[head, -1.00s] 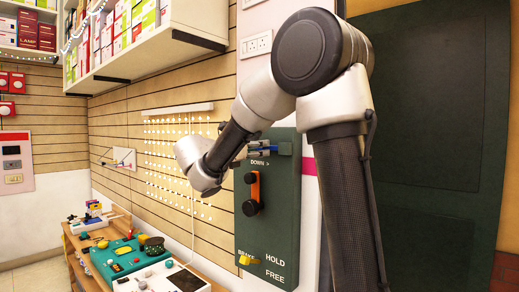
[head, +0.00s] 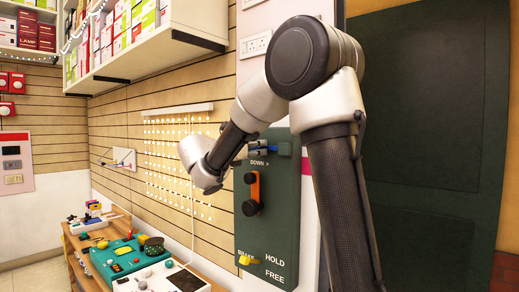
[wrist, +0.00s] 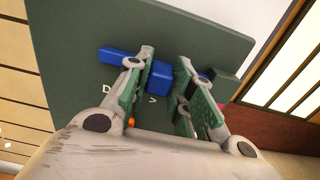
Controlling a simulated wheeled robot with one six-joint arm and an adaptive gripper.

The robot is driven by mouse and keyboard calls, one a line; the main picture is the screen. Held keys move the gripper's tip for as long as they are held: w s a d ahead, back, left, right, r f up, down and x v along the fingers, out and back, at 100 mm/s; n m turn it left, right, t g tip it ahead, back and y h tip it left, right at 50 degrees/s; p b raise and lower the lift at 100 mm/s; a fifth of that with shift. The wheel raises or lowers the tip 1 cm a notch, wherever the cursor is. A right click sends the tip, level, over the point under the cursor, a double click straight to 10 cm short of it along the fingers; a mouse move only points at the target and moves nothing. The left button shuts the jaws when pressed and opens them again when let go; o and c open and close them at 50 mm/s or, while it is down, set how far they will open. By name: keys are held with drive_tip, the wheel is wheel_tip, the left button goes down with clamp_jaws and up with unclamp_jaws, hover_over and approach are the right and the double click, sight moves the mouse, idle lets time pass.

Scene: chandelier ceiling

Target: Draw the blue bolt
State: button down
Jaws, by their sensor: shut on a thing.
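The blue bolt (wrist: 158,80) lies across the top of a dark green panel (wrist: 80,45). In the wrist view a blue block sits between the fingers, and more blue shows on both sides of them. My gripper (wrist: 166,72) is shut on the bolt. The fingers partly hide the bolt.
Below, the panel carries an orange lever (head: 255,186) with black knobs and a yellow piece (head: 246,260). A shelf of boxes (head: 150,45) hangs at the upper left. A cluttered bench (head: 130,255) stands at the lower left. A dark door (head: 430,130) is at the right.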

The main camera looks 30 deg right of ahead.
drive_tip(key=w, duration=0.1)
drive_tip(key=w+a, duration=0.1)
drive_tip(key=w, duration=0.1)
drive_tip(key=shift+w+a, duration=0.2)
drive_tip(key=shift+w, duration=0.15)
drive_tip(key=c, duration=1.2)
unclamp_jaws()
drive_tip(key=shift+w, duration=0.15)
drive_tip(key=shift+c, duration=0.2)
drive_tip(key=shift+a, duration=0.15)
drive_tip(key=v, duration=1.1)
drive_tip(key=shift+s+a, duration=0.2)
drive_tip(key=shift+a, duration=0.15)
